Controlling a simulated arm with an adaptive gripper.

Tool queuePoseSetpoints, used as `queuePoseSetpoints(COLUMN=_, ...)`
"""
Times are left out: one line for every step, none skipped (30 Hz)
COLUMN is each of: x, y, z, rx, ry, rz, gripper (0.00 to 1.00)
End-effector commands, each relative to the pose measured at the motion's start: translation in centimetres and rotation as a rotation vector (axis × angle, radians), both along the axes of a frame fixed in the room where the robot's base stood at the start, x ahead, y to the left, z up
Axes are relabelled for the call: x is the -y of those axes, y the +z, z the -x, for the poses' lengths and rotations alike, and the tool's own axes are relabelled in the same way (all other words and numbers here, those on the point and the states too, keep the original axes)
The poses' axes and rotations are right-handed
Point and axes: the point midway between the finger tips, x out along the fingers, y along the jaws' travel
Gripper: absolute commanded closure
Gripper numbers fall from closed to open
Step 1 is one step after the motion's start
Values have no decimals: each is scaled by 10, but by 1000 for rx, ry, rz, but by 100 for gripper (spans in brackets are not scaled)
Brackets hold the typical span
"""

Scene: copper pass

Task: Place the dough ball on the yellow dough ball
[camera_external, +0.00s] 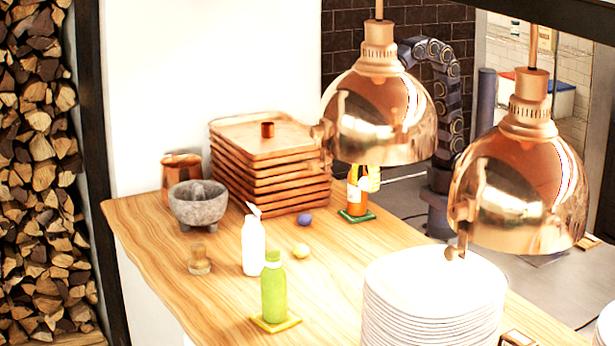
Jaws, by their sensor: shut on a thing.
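The two balls are apart. My arm rises at the back right and bends left behind the nearer-left copper lamp. The lamp hides my gripper, so its fingers and anything in them do not show.
A white bottle (253,245), green bottle (274,288), small glass (199,260) and stone mortar (198,204) stand left of the balls. Copper trays (270,168) and an orange bottle (356,192) stand behind. Plates (430,300) are at right. Copper lamps (378,115) (520,190) hang over the right side.

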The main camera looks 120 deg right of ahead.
Motion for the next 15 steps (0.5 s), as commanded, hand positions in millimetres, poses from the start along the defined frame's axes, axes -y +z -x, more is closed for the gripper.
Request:
queuePoseSetpoints(x=11, y=1, z=-11, rx=0, ry=-8, rz=1, gripper=93)
queuePoseSetpoints(x=15, y=2, z=-16, rx=0, ry=-6, rz=1, gripper=93)
queuePoseSetpoints(x=20, y=4, z=-22, rx=2, ry=-5, rz=1, gripper=93)
queuePoseSetpoints(x=23, y=6, z=-25, rx=2, ry=-3, rz=1, gripper=93)
queuePoseSetpoints(x=26, y=6, z=-28, rx=1, ry=-3, rz=0, gripper=93)
queuePoseSetpoints(x=29, y=7, z=-30, rx=-1, ry=0, rz=0, gripper=93)
queuePoseSetpoints(x=30, y=7, z=-32, rx=-2, ry=1, rz=0, gripper=93)
queuePoseSetpoints(x=31, y=7, z=-34, rx=-3, ry=1, rz=0, gripper=93)
queuePoseSetpoints(x=32, y=6, z=-38, rx=-3, ry=1, rz=0, gripper=93)
queuePoseSetpoints(x=33, y=4, z=-42, rx=-3, ry=2, rz=0, gripper=93)
queuePoseSetpoints(x=33, y=2, z=-47, rx=-4, ry=2, rz=0, gripper=93)
queuePoseSetpoints(x=33, y=-1, z=-54, rx=-3, ry=3, rz=0, gripper=93)
queuePoseSetpoints(x=32, y=-4, z=-59, rx=-3, ry=3, rz=-1, gripper=93)
queuePoseSetpoints(x=32, y=-7, z=-65, rx=-4, ry=3, rz=-1, gripper=93)
queuePoseSetpoints(x=32, y=-11, z=-73, rx=-5, ry=3, rz=-1, gripper=93)
